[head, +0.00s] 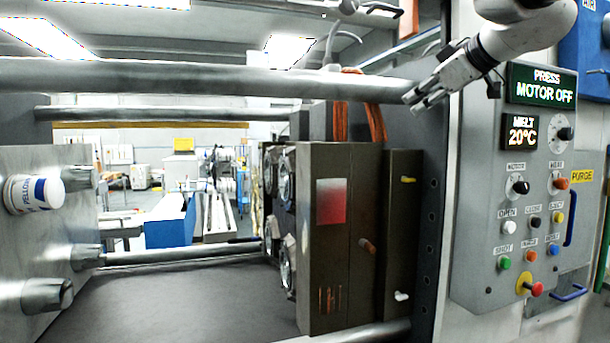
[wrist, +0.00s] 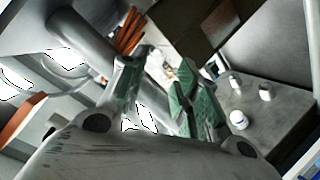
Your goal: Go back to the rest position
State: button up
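My gripper (head: 416,103) is at the top right of the head view, in front of the press frame and left of the control panel (head: 515,190). The arm reaches in from the upper right, and the fingers point down and left. In the wrist view the fingers of my gripper (wrist: 158,82) stand apart, with green pads and nothing held between them. My gripper is open and touches nothing that I can make out.
A dark mould block (head: 345,230) stands between the bars of the press. A thick upper bar (head: 200,76) runs left of my gripper. Orange hoses (head: 376,122) hang close below-left of my gripper.

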jog(key=s+d+f+m+g+h, duration=0.1)
jog(key=s+d+f+m+g, duration=0.2)
jog(key=s+f, duration=0.5)
jog(key=s+d+f+m+g+h, duration=0.2)
jog(key=s+f, duration=0.5)
jog(key=f, duration=0.8)
jog(key=s+d+f+m+g+h, duration=0.1)
jog(key=s+d+f+m+g, duration=0.2)
jog(key=s+d+f+m, duration=0.2)
jog(key=s+d+f, duration=0.1)
jog(key=s+f, duration=0.2)
jog(key=f, duration=0.4)
jog(key=shift+s+g+h, duration=0.35)
jog(key=shift+g+h, duration=0.05)
jog(key=shift+o, duration=0.2)
jog(key=shift+d+r, duration=0.1)
